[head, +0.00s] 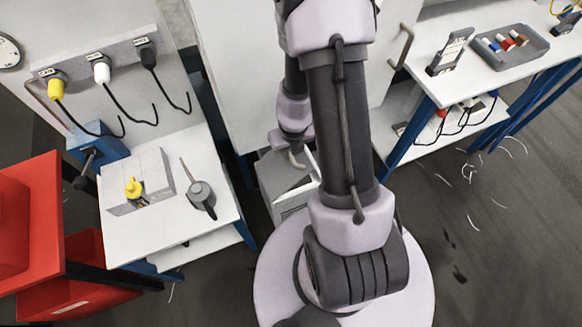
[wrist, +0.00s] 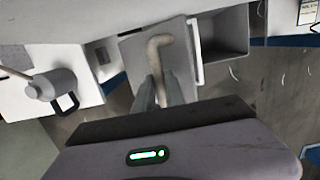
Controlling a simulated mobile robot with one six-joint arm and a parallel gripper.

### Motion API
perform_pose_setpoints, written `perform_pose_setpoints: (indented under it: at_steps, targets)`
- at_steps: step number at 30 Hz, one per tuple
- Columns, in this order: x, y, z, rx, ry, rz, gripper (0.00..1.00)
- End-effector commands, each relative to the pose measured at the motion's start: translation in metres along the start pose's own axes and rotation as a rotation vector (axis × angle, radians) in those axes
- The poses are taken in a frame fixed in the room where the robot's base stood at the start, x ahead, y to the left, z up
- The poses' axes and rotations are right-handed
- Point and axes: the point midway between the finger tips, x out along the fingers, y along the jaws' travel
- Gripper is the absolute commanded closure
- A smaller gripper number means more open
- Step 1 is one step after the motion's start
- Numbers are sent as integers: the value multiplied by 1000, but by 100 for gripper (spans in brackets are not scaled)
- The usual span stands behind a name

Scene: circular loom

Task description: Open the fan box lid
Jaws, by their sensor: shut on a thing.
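The fan box (head: 278,182) is a grey box low on the floor side, partly hidden behind my arm in the head view. In the wrist view its open inside (wrist: 222,35) shows to the right of the lid (wrist: 135,50), a flat grey panel that stands away from the opening. A beige bent handle (wrist: 159,44) sticks out from the lid. My gripper (wrist: 160,93) is shut on the lower part of this handle. In the head view the gripper (head: 294,155) is small and partly hidden by my arm.
A white side table (head: 225,213) with a grey can (head: 201,195) stands left of the box. A white cabinet with a beige handle (head: 401,46) is behind my arm. A workbench (head: 440,85) with a tray (head: 511,47) is at the right. Dark floor is open at lower right.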

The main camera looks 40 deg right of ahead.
Motion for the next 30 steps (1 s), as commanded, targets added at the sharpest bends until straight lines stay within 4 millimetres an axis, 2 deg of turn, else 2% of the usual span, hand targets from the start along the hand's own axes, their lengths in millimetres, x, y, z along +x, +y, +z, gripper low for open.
perform_pose_setpoints:
  at_steps: [2, 11, 22, 25, 30]
  targets:
    - [-6, 5, 1, -3, 0, -1, 100]
    - [-7, 6, 2, -2, -2, -3, 100]
    - [-28, 60, 5, -5, -1, -2, 100]
    - [-30, 67, 5, -3, -2, -2, 100]
    - [-30, 68, 6, -1, -3, -3, 100]
